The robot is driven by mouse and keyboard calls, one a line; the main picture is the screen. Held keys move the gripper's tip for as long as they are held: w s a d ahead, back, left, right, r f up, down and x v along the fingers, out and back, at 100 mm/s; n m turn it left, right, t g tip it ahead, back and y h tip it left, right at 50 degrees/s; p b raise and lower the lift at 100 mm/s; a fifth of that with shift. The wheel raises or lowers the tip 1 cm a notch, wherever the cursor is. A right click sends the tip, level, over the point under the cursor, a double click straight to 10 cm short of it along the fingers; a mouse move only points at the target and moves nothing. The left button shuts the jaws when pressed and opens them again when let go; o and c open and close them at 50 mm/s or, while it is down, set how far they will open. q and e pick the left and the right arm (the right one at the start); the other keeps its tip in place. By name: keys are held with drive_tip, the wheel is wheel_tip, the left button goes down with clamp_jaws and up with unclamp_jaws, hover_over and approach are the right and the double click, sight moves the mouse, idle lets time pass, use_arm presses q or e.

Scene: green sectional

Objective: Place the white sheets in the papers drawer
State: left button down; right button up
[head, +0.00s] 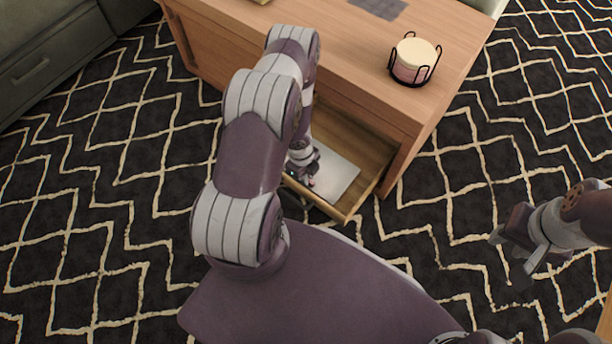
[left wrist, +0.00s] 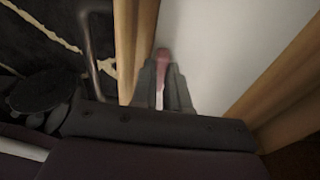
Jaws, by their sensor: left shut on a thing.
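A white sheet (head: 337,174) lies flat inside the open wooden drawer (head: 377,157); I cannot tell whether it is one sheet or several. It also shows in the left wrist view (left wrist: 225,40). My left gripper (head: 309,184) is down at the drawer's front left, just inside the front wall. In the left wrist view its fingers (left wrist: 163,88) are close together on a small pink thing (left wrist: 163,57), over the sheet's edge. What the pink thing is cannot be made out. My right gripper (head: 510,255) is at the right over the rug, empty, with its fingers apart.
The wooden table (head: 345,60) above the drawer carries a candle in a black wire holder (head: 412,62) and a grey flat item (head: 380,6). A metal handle (left wrist: 95,50) is on the drawer's outer front. A green sofa (head: 50,45) stands at far left. Patterned rug (head: 90,220) lies around.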

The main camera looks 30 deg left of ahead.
use_arm(q)
drive_tip(key=shift+f, duration=0.1)
drive_tip(key=c, duration=1.4)
unclamp_jaws()
drive_tip(key=w+r+n+t+y+p, duration=0.15)
drive_tip(key=r+n+p, duration=0.25)
drive_tip(key=r, duration=1.2)
drive_tip(key=w+r+n+y+p, duration=0.1)
drive_tip(key=w+r+n+p, duration=0.3)
drive_tip(key=r, duration=1.1)
drive_tip(key=s+d+r+n+h, duration=0.1)
drive_tip(key=s+d+r+n, duration=0.8)
drive_tip(key=r, duration=0.4)
drive_tip(key=shift+s+r+n, duration=0.35)
drive_tip(key=shift+s+n, duration=0.55)
drive_tip(key=shift+s, duration=0.3)
